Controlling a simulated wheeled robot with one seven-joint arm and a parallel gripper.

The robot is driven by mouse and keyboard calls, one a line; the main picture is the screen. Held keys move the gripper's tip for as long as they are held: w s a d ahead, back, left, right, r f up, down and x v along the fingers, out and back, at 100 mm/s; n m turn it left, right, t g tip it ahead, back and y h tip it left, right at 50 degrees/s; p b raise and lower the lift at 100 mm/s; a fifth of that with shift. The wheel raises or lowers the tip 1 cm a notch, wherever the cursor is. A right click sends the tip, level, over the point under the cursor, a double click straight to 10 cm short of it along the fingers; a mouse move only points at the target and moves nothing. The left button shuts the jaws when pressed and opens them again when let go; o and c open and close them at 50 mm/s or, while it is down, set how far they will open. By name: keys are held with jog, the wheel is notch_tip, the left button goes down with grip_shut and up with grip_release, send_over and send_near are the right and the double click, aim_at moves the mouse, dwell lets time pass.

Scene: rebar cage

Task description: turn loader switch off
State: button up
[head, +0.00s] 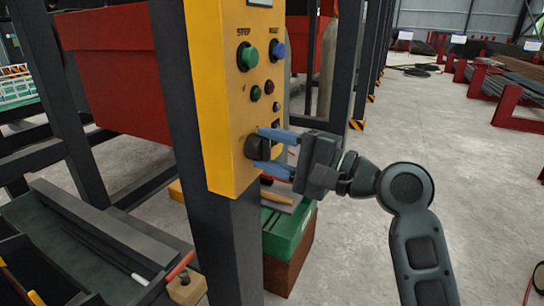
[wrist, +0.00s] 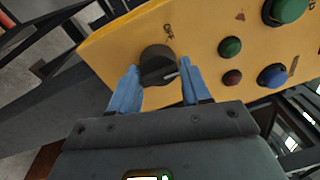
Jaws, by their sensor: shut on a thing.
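The loader switch is a black rotary knob (head: 257,148) low on the yellow control panel (head: 221,120). In the wrist view the knob (wrist: 157,64) has a light pointer mark toward its right side, and a partly readable label sits above it on the panel (wrist: 200,35). My gripper (head: 268,150) reaches the panel from the right, with its blue fingers on either side of the knob. In the wrist view my gripper (wrist: 160,80) is shut on the knob, one finger at its left and one at its right.
Green (head: 247,57), blue (head: 278,50) and red (head: 269,87) buttons sit above the knob on the same panel. A dark steel post (head: 235,245) stands below the panel. A green box (head: 288,228) is behind it. Open concrete floor (head: 360,240) lies to the right.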

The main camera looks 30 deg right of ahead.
jog(key=n+b, duration=0.1)
jog(key=n, duration=0.1)
jog(key=n+b, duration=0.1)
jog(key=n, duration=0.2)
jog(key=shift+f+b, duration=0.35)
jog(key=shift+b, duration=0.05)
jog(key=shift+r+n+y+b, duration=0.15)
jog(key=shift+n+y+b, duration=0.25)
jog(key=shift+n+b, duration=1.6)
jog(key=shift+n+p, duration=0.4)
jog(key=shift+n, duration=0.3)
jog(key=o, duration=0.8)
jog(key=shift+w, duration=0.1)
jog(key=shift+c, duration=0.2)
jog(key=shift+o, duration=1.2)
jog(key=shift+r, duration=0.2)
jog(key=shift+d, duration=0.1)
jog(key=v, duration=0.7)
jog(key=shift+s+d+b, duration=0.2)
jog(key=shift+s+b, duration=0.1)
jog(key=shift+s, duration=0.05)
